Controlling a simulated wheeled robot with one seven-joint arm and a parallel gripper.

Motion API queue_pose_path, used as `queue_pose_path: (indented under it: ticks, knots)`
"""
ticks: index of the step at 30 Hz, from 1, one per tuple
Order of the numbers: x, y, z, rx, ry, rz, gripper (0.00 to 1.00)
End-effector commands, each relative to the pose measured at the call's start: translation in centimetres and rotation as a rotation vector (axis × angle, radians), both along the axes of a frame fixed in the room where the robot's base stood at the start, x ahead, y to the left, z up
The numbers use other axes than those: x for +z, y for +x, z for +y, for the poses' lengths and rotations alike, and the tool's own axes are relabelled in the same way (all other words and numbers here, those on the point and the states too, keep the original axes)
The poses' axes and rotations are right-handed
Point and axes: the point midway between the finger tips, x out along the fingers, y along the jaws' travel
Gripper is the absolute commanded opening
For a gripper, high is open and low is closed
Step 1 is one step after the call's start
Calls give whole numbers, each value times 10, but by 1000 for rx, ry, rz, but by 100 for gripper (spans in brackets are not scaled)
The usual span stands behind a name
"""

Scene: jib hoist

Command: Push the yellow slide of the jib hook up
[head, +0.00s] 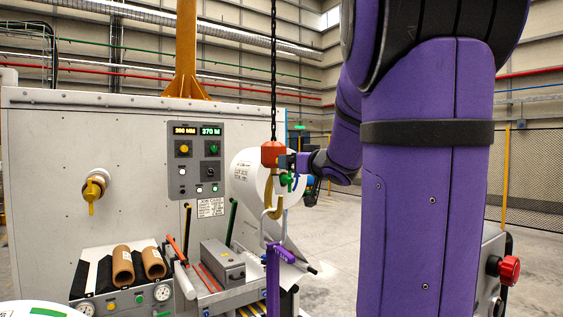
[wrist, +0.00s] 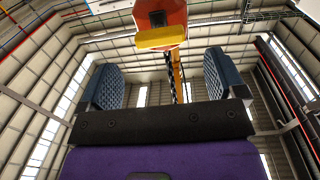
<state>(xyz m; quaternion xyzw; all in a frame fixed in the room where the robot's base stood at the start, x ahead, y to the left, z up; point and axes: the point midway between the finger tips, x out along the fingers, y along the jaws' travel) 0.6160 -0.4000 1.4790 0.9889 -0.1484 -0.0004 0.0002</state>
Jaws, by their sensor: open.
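The jib hook hangs on a dark chain in the head view. It has an orange-red block (head: 271,154) on top and a yellow hook (head: 277,211) below. In the wrist view the block (wrist: 158,12) shows at the top centre, with the yellow slide (wrist: 160,38) across its near edge. My gripper (head: 287,162) is just right of the block in the head view. In the wrist view my gripper (wrist: 162,72) is open, its two blue ridged fingers wide apart with nothing between them. The slide sits beyond the fingertips, roughly centred. I cannot tell whether anything touches it.
A white roll (head: 247,177) stands close behind the hook. A grey cabinet (head: 120,150) with a control panel (head: 197,160) fills the left. Two brown tubes (head: 123,266) lie in front. The floor at right is open.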

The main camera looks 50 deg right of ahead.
Motion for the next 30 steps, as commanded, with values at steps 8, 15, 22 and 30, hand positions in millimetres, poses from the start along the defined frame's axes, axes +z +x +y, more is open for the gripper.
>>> queue_pose_path:
  ticks: [8,15,22,30]
  knots:
    - [0,46,-14,0,3,-1,89]
    - [0,65,-20,-1,2,-2,89]
    - [0,68,-21,-1,0,-1,89]
    - [0,67,-20,-1,1,-1,50]
